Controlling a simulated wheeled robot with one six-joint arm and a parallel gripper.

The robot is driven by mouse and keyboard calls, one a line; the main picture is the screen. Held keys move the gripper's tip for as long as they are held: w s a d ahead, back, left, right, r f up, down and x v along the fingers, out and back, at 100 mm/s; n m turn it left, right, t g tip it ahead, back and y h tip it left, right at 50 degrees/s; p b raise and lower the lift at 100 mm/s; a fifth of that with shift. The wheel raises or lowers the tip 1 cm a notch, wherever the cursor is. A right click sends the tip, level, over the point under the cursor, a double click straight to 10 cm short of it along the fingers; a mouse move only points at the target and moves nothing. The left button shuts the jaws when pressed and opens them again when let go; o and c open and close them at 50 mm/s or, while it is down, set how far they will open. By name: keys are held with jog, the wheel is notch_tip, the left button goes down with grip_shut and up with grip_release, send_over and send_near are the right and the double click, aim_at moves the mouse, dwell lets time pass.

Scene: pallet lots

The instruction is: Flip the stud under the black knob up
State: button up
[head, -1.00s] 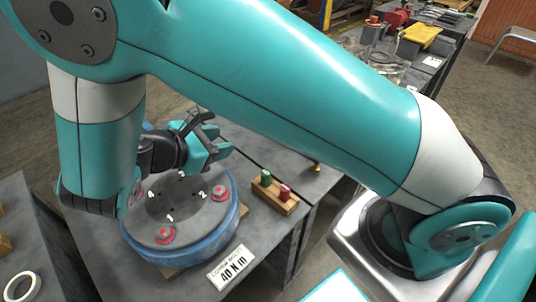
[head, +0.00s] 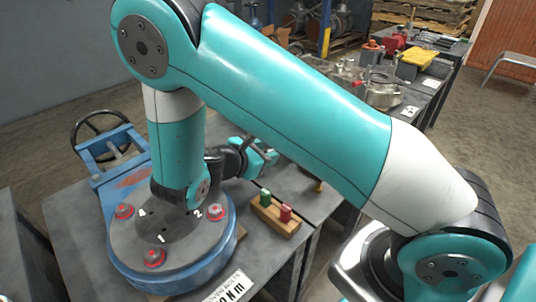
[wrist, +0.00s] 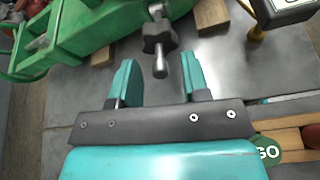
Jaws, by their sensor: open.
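In the wrist view, a black lobed knob (wrist: 157,36) shows at the top centre beside a green body. A short metal stud (wrist: 160,64) extends from the knob toward my gripper (wrist: 158,84). My gripper is open and empty. Its two teal fingers lie left and right of the stud's tip in the picture, apart from it; I cannot tell the depth between them. In the head view, my gripper (head: 264,156) is beyond the blue valve, behind my arm. I cannot make out the knob or stud there.
A blue valve (head: 172,278) with red nuts stands at left. A wooden block (head: 272,216) with green and red pegs sits right of it. The green body (wrist: 85,30) fills the wrist view's upper left. A wood piece (wrist: 212,16) lies near the knob. A numbered card (head: 230,290) lies in front.

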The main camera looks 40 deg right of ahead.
jog(key=shift+x, duration=0.85)
grip_shut()
